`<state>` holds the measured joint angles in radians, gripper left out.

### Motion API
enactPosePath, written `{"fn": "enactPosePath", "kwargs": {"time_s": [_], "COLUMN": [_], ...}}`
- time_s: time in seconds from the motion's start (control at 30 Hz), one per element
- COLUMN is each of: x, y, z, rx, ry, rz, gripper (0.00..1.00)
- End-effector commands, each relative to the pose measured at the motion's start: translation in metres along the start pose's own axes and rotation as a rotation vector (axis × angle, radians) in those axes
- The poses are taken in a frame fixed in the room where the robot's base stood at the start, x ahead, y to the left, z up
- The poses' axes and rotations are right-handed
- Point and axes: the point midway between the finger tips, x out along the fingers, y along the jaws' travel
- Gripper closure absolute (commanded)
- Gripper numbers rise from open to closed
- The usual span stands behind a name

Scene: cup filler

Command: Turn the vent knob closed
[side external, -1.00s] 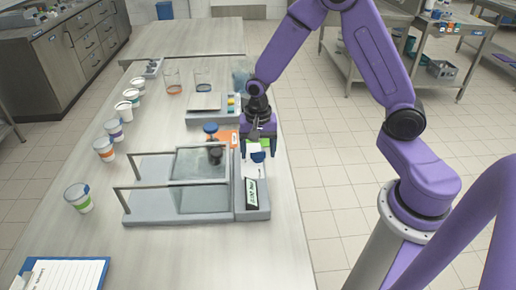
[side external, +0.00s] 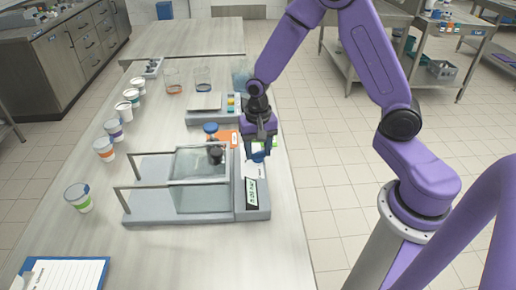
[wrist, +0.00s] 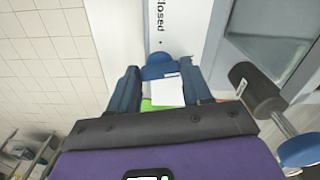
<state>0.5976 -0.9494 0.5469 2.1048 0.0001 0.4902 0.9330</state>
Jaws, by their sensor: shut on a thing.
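The blue vent knob (side external: 258,157) sits on the grey control strip at the right side of the cup filler (side external: 165,207). My gripper (side external: 261,154) points down at it from above. In the wrist view the knob (wrist: 158,68) lies between my two dark blue fingertips (wrist: 160,75), and my gripper is shut on it. The word "closed" (wrist: 160,18) is printed on the white label beyond the knob. The fingers and the gripper body hide part of the knob, and its pointer direction cannot be made out.
A dark cylindrical handle (wrist: 254,90) stands to the right of my gripper in the wrist view. A blue-topped knob (side external: 210,128) stands left of my gripper. A small display (side external: 251,194) lies on the strip's near end. Several cups line the table's left side.

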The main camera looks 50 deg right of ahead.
Motion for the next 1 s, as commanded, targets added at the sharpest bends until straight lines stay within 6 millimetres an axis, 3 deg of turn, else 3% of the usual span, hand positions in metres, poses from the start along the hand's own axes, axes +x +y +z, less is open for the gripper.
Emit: {"fn": "enactPosePath", "kwargs": {"time_s": [1.0], "x": [-0.0008], "y": [-0.0006], "z": [-0.0011], "rx": [-0.956], "ry": [0.003], "rz": [-0.001], "gripper": [0.82]}}
